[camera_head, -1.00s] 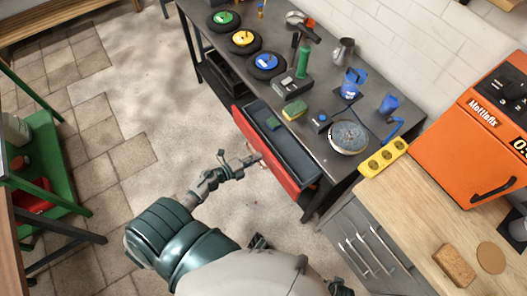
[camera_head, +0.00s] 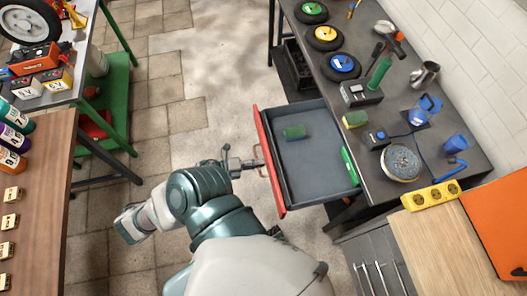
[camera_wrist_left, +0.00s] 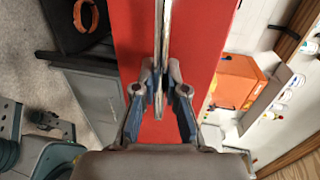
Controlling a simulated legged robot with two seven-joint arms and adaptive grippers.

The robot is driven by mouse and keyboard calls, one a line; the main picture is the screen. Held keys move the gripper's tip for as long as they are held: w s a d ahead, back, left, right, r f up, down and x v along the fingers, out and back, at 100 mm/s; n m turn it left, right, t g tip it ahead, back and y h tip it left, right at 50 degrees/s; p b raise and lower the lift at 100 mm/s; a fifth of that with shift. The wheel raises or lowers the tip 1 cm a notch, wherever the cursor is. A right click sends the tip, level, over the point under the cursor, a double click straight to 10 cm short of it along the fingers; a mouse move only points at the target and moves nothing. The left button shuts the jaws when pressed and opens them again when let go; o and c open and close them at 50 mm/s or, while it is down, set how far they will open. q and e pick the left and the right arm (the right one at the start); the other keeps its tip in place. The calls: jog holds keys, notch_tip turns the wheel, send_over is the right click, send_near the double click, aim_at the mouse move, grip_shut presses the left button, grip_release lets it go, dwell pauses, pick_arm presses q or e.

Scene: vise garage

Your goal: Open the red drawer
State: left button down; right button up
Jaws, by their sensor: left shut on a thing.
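The red drawer (camera_head: 269,165) stands far out from under the dark workbench, its grey inside showing. In the left wrist view the red front (camera_wrist_left: 200,40) fills the middle, and the fingers of my left gripper (camera_wrist_left: 160,92) are shut on the upright metal handle (camera_wrist_left: 159,45). My right gripper is not in view.
A yellow socket strip (camera_head: 431,195) lies near the wooden counter (camera_head: 440,240). Open floor (camera_head: 205,90) lies left of the drawer.

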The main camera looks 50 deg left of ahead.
pick_arm(q)
jog(key=shift+s+d+f, duration=0.3)
jog(key=shift+s+f, duration=0.05)
jog(key=c, duration=1.2)
grip_release()
jog(key=shift+w+d+r, duration=0.1)
jog(key=shift+w+r, duration=0.05)
jog(key=shift+r, duration=0.1)
jog(key=v, duration=1.2)
jog(key=shift+f, duration=0.15)
